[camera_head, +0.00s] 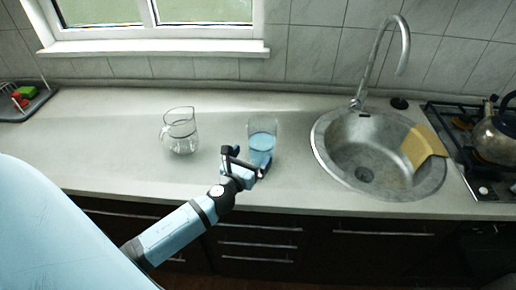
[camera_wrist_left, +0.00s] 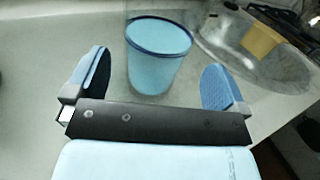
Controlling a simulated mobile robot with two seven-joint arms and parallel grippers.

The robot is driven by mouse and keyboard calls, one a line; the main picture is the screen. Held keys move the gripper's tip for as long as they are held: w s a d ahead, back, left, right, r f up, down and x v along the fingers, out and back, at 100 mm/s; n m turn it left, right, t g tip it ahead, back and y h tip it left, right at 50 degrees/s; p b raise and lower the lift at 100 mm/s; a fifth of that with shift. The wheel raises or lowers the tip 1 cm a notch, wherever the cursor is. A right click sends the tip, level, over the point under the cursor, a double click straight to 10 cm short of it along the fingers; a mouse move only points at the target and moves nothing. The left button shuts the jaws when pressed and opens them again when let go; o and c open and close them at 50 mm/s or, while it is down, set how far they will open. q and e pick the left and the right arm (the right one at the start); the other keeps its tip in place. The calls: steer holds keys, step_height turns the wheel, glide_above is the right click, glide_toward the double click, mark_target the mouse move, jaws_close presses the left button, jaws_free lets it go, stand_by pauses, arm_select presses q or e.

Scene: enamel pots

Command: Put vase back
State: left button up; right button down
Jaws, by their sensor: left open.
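A clear glass vessel with a blue lower part, which I take for the vase (camera_head: 263,136), stands upright on the counter left of the sink. In the left wrist view the vase (camera_wrist_left: 158,62) shows as a blue cup shape with a dark blue rim. My left gripper (camera_head: 246,161) is open at the near side of the vase and partly covers its lower part. In the left wrist view the left gripper (camera_wrist_left: 156,84) has its fingers spread wide, with the vase ahead between them. I cannot tell whether either finger touches it. My right gripper is not in view.
A glass jug (camera_head: 180,132) stands to the left of the vase. The round sink (camera_head: 340,165) with a tall tap (camera_head: 383,45) is to the right, then a kettle (camera_head: 495,138) on the stove.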

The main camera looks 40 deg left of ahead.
arm_select(q)
steer(key=s, duration=0.3)
steer(key=s+d, duration=0.1)
steer(key=s, duration=0.1)
steer(key=shift+s+b, duration=0.3)
steer(key=shift+b, duration=0.05)
